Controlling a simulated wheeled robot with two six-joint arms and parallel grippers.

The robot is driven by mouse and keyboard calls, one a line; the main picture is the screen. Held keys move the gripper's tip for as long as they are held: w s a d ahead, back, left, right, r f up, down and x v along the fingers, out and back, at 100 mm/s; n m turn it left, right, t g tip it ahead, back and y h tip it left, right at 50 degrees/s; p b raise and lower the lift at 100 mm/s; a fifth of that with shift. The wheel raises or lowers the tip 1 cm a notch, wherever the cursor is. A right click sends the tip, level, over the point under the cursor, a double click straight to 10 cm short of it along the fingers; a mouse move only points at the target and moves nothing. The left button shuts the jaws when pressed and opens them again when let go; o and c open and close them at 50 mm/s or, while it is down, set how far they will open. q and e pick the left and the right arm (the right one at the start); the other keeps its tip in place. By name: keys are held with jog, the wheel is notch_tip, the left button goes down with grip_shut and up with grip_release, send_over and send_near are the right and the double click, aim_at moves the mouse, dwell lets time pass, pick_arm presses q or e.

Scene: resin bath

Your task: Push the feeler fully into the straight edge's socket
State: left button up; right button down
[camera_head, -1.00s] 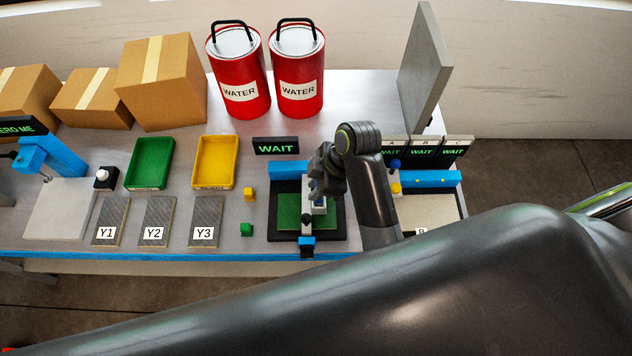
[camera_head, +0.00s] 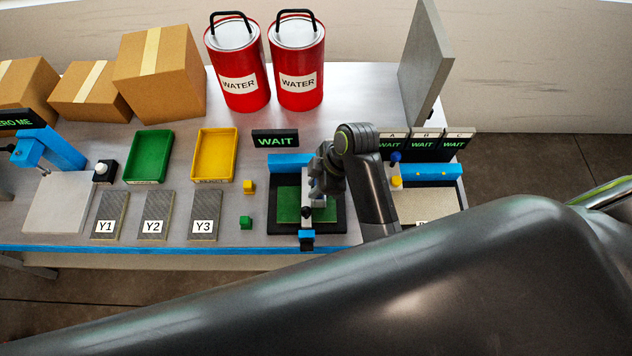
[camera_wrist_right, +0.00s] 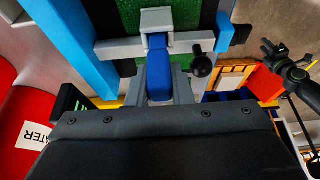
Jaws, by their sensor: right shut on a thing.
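My right gripper (camera_head: 316,188) is over the green plate in the black frame. In the right wrist view its grey fingers (camera_wrist_right: 160,88) are shut on the blue feeler (camera_wrist_right: 158,68). The feeler's far end meets a pale grey socket block (camera_wrist_right: 157,20) on the straight edge (camera_wrist_right: 112,48); how deep it sits is hidden. The straight edge (camera_head: 306,190) shows partly in the head view, beside the gripper, with a black knob at its near end. My left gripper is not in view.
A "WAIT" sign (camera_head: 276,139) stands behind the frame. Small yellow (camera_head: 249,187) and green (camera_head: 246,222) blocks lie left of it. Green (camera_head: 149,157) and yellow (camera_head: 214,156) trays, and red water cans (camera_head: 238,75), stand farther back. A blue fixture (camera_head: 432,175) is at right.

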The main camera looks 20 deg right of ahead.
jog(key=shift+f, duration=0.65)
dwell(0.3)
jog(key=c, duration=1.2)
grip_release()
jog(key=shift+r, duration=0.1)
